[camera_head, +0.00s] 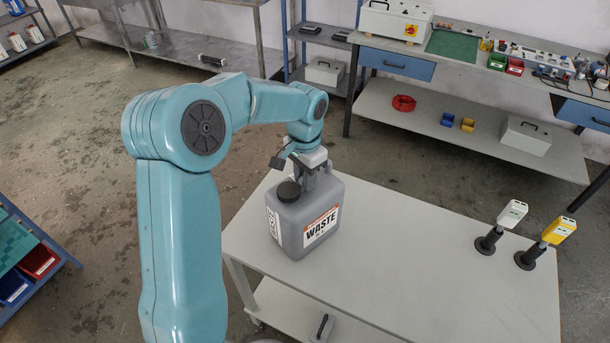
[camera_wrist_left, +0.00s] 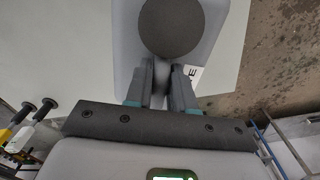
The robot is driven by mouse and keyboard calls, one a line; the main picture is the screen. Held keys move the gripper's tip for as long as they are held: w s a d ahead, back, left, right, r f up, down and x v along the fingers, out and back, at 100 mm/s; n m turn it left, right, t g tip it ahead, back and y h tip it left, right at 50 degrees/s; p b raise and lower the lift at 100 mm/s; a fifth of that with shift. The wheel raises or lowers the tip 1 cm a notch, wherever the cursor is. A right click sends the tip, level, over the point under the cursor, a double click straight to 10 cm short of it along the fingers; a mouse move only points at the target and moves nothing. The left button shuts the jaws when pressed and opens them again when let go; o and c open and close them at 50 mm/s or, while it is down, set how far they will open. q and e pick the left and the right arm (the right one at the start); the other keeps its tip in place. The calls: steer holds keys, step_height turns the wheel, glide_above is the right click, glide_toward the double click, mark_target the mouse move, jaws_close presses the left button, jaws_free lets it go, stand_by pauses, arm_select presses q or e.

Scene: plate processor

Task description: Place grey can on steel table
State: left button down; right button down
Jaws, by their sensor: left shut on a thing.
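The grey can (camera_head: 294,232) is a boxy canister with a dark round cap and a label reading WASTE. It is upright at the left end of a light grey table (camera_head: 430,270); I cannot tell whether its base touches the top. My left gripper (camera_head: 313,166) is above the can and shut on its handle. In the left wrist view, the two fingers (camera_wrist_left: 160,88) close around the handle just below the dark cap (camera_wrist_left: 171,27). A metal-topped table (camera_head: 180,52), which looks like steel, stands at the back left. My right gripper is not in view.
A white tool (camera_head: 513,213) and a yellow tool (camera_head: 558,231) stand on dark holders at the table's right. A workbench (camera_head: 470,65) with equipment lines the back right. A blue-framed rack (camera_head: 30,255) stands at the left. Open floor (camera_head: 80,130) lies between.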

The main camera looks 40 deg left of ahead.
arm_select(q)
steer(key=shift+s, duration=0.2)
steer(key=c, duration=1.2)
jaws_free()
steer(key=shift+w+f, duration=0.1)
steer(key=shift+o, duration=1.2)
steer(key=shift+w+f, duration=0.1)
steer(key=shift+w, duration=0.05)
steer(key=shift+r, duration=0.2)
steer(key=shift+s+r, duration=0.2)
steer(key=shift+r, duration=0.1)
step_height(320, 180, up, 12)
steer(key=shift+f+b, duration=0.2)
steer(key=shift+b, duration=0.1)
steer(key=shift+w, duration=0.15)
